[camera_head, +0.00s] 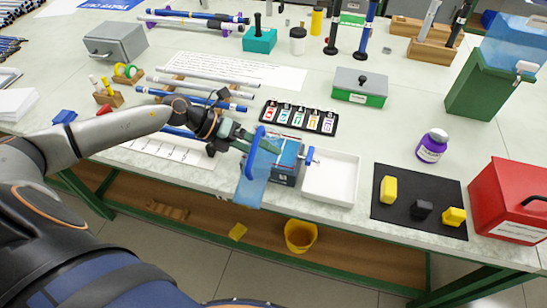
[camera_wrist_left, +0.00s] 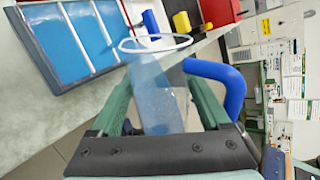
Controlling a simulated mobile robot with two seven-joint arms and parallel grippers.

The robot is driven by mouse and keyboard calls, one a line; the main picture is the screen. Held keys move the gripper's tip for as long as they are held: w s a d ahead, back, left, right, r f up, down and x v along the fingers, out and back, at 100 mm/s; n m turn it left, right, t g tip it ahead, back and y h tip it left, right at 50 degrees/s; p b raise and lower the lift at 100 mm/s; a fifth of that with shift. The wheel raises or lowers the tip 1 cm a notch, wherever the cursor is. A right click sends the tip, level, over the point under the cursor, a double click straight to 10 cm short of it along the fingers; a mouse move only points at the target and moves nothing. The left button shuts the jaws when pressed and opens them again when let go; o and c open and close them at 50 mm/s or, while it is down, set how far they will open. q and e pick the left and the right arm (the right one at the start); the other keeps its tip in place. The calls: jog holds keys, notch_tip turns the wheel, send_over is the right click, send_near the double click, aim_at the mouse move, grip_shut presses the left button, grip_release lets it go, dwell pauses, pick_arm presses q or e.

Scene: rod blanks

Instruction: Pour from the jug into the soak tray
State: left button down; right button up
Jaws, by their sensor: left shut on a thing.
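My left gripper (camera_head: 243,143) is shut on a translucent blue jug (camera_head: 254,182). The jug is in front of the table's near edge, beside a blue-topped box (camera_head: 287,163). In the left wrist view the jug (camera_wrist_left: 160,95) is between the green fingers, with its pale rim away from the palm and its blue handle to the right. It looks tilted; how far I cannot tell. No stream shows. A shallow white tray (camera_head: 330,178) stands just right of the box and looks empty. The wrist view shows a blue surface with pale dividers (camera_wrist_left: 75,40). Which is the soak tray, I cannot tell.
A dark mat (camera_head: 405,222) with yellow and black blocks, a purple bottle (camera_head: 432,146) and a red box (camera_head: 510,200) are to the right. A card rack (camera_head: 300,117) is behind the blue-topped box. A yellow bucket (camera_head: 300,236) is below the table edge.

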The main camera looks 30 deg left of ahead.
pick_arm(q)
jog(key=shift+r, duration=0.1)
dwell(0.5)
jog(key=shift+w+r+g, duration=0.1)
jog(key=shift+r+g, duration=0.05)
jog(key=shift+g, duration=0.15)
dwell(0.7)
jog(key=shift+w+r+n, duration=0.1)
jog(key=shift+r+n, duration=0.1)
jog(key=shift+n, duration=0.1)
dwell(0.7)
jog(key=shift+r+g, duration=0.1)
jog(key=shift+g, duration=0.3)
jog(key=shift+w, duration=0.1)
dwell(0.4)
jog(key=shift+w+r+n, duration=0.1)
jog(key=shift+r+n, duration=0.1)
jog(key=shift+n, duration=0.1)
dwell(0.4)
